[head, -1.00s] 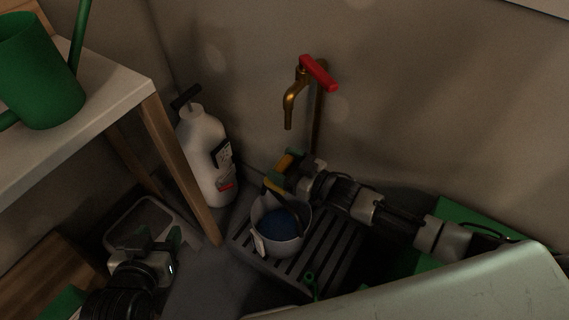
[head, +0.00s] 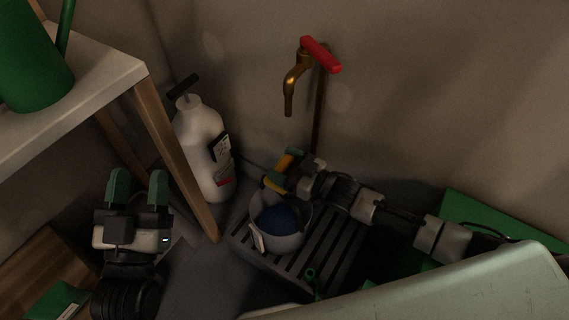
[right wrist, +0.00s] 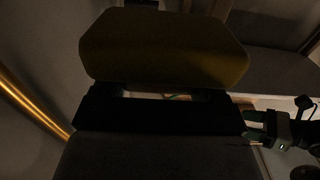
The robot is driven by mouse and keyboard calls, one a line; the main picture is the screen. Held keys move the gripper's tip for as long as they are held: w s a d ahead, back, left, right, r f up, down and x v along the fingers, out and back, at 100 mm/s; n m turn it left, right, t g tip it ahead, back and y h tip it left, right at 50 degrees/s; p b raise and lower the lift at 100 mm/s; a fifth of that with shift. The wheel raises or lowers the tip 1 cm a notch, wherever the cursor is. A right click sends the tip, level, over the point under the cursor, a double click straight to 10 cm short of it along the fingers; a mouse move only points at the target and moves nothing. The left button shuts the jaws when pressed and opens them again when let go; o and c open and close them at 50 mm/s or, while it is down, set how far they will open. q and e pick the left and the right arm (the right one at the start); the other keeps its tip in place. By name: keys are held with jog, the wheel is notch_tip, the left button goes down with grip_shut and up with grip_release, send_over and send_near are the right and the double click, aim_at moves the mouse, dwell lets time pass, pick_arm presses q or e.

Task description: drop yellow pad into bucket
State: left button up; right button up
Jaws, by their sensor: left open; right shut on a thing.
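The yellow pad (right wrist: 165,47) is large in the right wrist view, and part of it shows in the head view (head: 279,174). My right gripper (head: 281,171) is shut on the pad and holds it at the far side of the bucket, near or above its rim. The pale bucket (head: 288,244) stands on a slatted grate with something blue (head: 276,219) in it. Whether the pad touches the bucket I cannot tell. My left gripper (head: 139,184) is open and empty, left of the bucket by the table leg.
A white jug (head: 202,150) stands behind the bucket. A brass tap with a red handle (head: 320,54) is on the wall above. A wooden table (head: 95,85) with a green watering can (head: 32,60) is at left. The dark grate (head: 335,245) is partly bare.

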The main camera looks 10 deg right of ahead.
jog(key=o, duration=0.9)
jog(key=shift+o, duration=0.2)
jog(key=shift+s+d, duration=0.2)
jog(key=shift+d, duration=0.05)
pick_arm(q)
notch_tip(320, 180, down, 8)
jog(key=a+g+y+p, duration=0.1)
jog(key=g+y+p, duration=0.1)
jog(key=g, duration=0.5)
jog(key=shift+a+p, duration=0.2)
jog(key=shift+p, duration=0.15)
pick_arm(e)
jog(key=v, duration=1)
